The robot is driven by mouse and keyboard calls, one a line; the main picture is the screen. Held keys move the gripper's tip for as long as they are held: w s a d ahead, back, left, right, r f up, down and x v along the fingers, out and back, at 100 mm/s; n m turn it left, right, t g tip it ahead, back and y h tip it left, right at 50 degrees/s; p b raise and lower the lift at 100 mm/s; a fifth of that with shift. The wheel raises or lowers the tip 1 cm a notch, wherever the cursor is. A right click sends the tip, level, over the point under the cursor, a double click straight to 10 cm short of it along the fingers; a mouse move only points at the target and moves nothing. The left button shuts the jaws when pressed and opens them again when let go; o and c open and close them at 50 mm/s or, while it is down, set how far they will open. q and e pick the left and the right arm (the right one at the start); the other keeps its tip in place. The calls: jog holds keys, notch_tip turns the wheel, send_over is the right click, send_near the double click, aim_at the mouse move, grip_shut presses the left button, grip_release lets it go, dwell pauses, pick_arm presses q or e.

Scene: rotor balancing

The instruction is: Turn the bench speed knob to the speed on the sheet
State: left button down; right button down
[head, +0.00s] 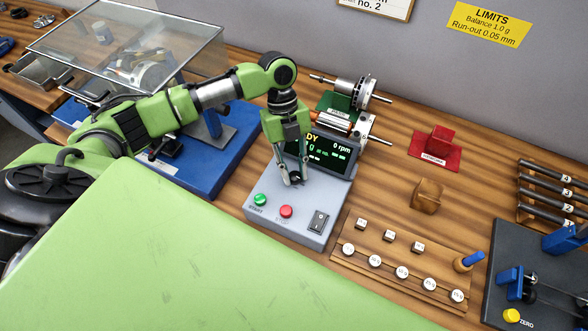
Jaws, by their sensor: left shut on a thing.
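The grey control box (262,222) of the bench stands in the middle of the head view, with a green start button, a red button and a black rocker switch. Its tilted dark display (338,158) reads 0 rpm and is partly hidden by my gripper. My left gripper (295,180) points down at the box in front of the display and is shut on the dark speed knob (297,177). The fingers hide most of the knob, so its setting cannot be read. A framed sheet (375,7) on the wall is cut off at the top; only "no. 2" shows.
A yellow limits sign (489,22) is on the wall. Rotors on stands (352,105) sit behind the display. A wooden weight tray (400,262) lies right of the box. A red stand (436,147) and a dark scale-like device (530,270) stand farther right. A clear cover (130,40) is raised at left.

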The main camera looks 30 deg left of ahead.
pick_arm(q)
jog(key=c, duration=1.8)
grip_release()
jog(key=v, duration=1.2)
jog(key=shift+d, duration=0.1)
